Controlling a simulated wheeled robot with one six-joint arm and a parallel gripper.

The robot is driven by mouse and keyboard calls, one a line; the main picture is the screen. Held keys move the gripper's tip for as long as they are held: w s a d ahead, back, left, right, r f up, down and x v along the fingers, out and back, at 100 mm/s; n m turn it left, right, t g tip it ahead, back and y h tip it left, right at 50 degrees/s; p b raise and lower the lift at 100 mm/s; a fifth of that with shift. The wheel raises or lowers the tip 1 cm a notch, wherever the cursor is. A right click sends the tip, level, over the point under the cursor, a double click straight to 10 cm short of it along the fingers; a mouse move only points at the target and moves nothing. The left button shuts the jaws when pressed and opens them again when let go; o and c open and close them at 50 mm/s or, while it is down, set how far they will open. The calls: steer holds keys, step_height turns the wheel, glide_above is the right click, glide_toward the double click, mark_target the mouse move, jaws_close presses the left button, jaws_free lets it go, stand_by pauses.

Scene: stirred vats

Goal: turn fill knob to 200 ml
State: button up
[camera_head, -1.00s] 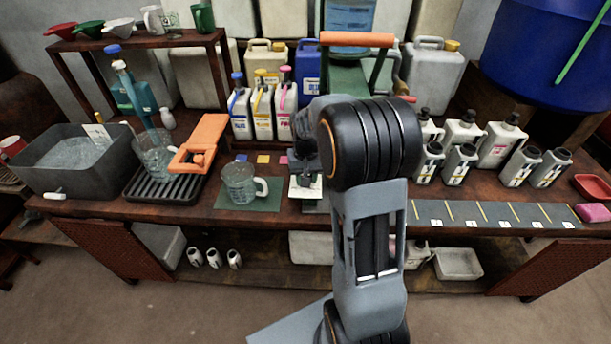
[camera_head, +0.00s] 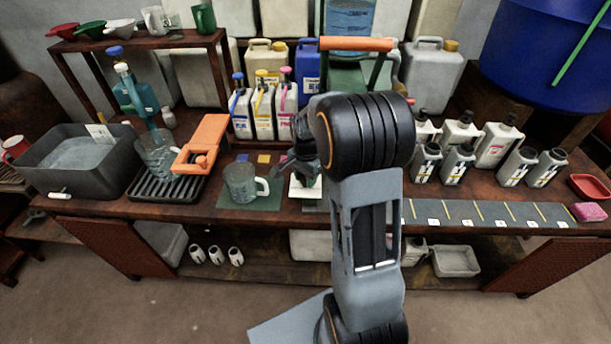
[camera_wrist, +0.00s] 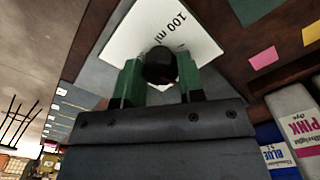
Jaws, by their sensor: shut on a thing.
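The fill knob (camera_wrist: 160,64) is a round black knob on a white dial plate (camera_wrist: 140,35). The plate carries the print "100 ml" and shows tilted in the wrist view; no 200 ml mark is readable. My gripper (camera_wrist: 161,78) has its two green-tipped fingers on either side of the knob and is shut on it. The knob's pointer cannot be made out. In the head view my gripper (camera_head: 304,172) is over the white plate (camera_head: 306,192) at the bench's front, and hides the knob.
A glass measuring jug (camera_head: 240,184) stands on a green mat left of the plate. Another jug (camera_head: 157,152) stands on a black drip tray (camera_head: 160,188) beside an orange lever (camera_head: 203,143). Dye bottles (camera_head: 262,112) stand behind. A grey marked strip (camera_head: 470,212) lies to the right.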

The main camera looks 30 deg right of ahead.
steer(key=shift+r+m, duration=0.1)
steer(key=shift+m, duration=0.7)
steer(key=shift+w, duration=0.1)
steer(key=o, duration=0.9)
step_height(320, 180, up, 14)
steer(key=shift+f+p, duration=0.15)
steer(key=shift+p, duration=0.65)
